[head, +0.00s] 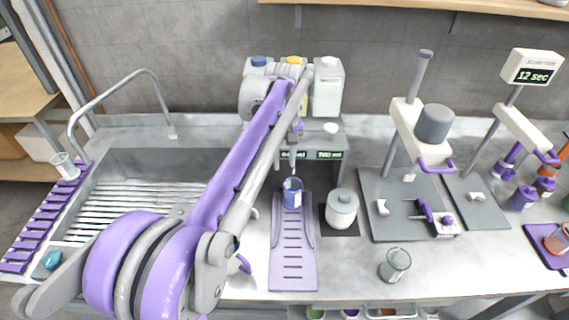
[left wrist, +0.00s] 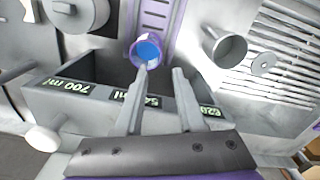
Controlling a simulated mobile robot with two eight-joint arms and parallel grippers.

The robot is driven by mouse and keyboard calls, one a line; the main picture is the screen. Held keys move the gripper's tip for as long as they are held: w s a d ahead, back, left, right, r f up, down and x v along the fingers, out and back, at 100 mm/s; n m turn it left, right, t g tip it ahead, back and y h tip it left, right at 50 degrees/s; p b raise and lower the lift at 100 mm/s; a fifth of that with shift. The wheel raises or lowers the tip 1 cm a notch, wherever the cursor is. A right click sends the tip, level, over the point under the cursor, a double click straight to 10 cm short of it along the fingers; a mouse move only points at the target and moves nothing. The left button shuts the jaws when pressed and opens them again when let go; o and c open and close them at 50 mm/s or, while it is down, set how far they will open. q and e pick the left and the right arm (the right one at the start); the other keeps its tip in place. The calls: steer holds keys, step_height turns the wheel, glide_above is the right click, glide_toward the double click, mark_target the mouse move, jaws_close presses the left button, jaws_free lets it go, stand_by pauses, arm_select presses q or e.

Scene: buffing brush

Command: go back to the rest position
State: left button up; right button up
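My left arm reaches across the head view to the dispenser (head: 331,142) at the back of the counter. My left gripper (head: 294,160) is just above a cup with blue contents (head: 292,198). The cup stands at the back end of a purple slotted tray (head: 293,262). In the left wrist view my two fingers (left wrist: 161,72) are apart with nothing between them. The cup (left wrist: 148,51) shows just beyond the left fingertip there, apparently free of the fingers. My right gripper is not in view.
A white lidded pot (head: 342,210) stands right of the tray, and a clear glass (head: 394,264) stands farther forward. A sink (head: 150,185) lies left, partly behind my arm. Stands with grey bases (head: 385,195) fill the right. Some counter in front is clear.

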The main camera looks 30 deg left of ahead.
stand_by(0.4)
arm_select(q)
steer(key=s+d+f+m+t, duration=0.2)
steer(key=s+d+f+m, duration=0.1)
steer(key=s, duration=0.3)
steer(key=s+d+f+m+t, duration=0.2)
steer(key=s+d+f+m, duration=0.1)
steer(key=s+d+f, duration=0.2)
steer(key=s+d+f+m+t, duration=0.1)
steer(key=s+d+f+m, duration=0.2)
steer(key=s+d+f, duration=0.2)
steer(key=shift+s+m+t, duration=0.4)
steer(key=shift+s, duration=1.1)
